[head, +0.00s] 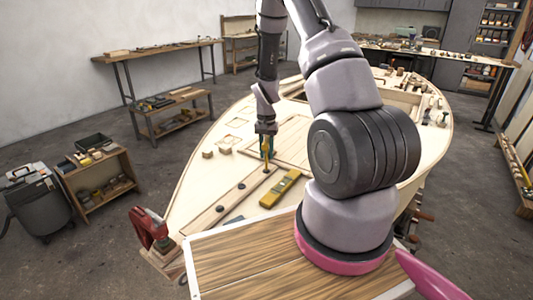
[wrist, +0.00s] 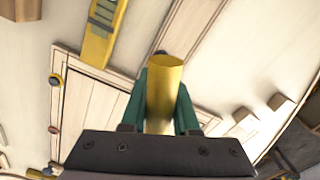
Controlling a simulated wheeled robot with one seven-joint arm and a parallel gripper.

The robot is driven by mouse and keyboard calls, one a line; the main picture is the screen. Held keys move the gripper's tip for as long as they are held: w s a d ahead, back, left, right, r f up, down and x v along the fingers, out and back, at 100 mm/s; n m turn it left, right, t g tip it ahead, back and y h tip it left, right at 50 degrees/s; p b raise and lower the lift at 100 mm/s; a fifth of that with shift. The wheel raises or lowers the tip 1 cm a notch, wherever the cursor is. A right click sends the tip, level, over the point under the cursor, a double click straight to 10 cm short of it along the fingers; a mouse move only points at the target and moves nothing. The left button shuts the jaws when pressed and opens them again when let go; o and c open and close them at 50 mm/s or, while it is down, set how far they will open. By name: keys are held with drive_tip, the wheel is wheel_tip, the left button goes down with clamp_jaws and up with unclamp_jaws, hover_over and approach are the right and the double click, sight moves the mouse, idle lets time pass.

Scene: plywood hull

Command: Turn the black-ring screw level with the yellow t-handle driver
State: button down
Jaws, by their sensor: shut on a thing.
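My gripper (head: 267,146) is over the hull deck, with its green fingers (wrist: 186,112) shut on the yellow t-handle driver (wrist: 164,88). In the head view the driver (head: 266,158) points down, its lower end at or just above a dark spot on the brown plank. I cannot tell whether it sits in a screw. In the wrist view its handle hides what lies beneath. Two dark round spots (head: 241,186) (head: 219,208) show further along the plank; their ring colours are too small to tell in the head view. The black-ring screw cannot be picked out surely.
A yellow spirit level (head: 281,188) lies on the deck just right of the plank. Small wooden blocks (head: 225,149) stand to the left. A red clamp or vise (head: 150,228) is at the near left edge.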

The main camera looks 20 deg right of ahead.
drive_tip(key=shift+r, duration=0.35)
drive_tip(key=n, duration=1.5)
drive_tip(key=shift+a, duration=0.1)
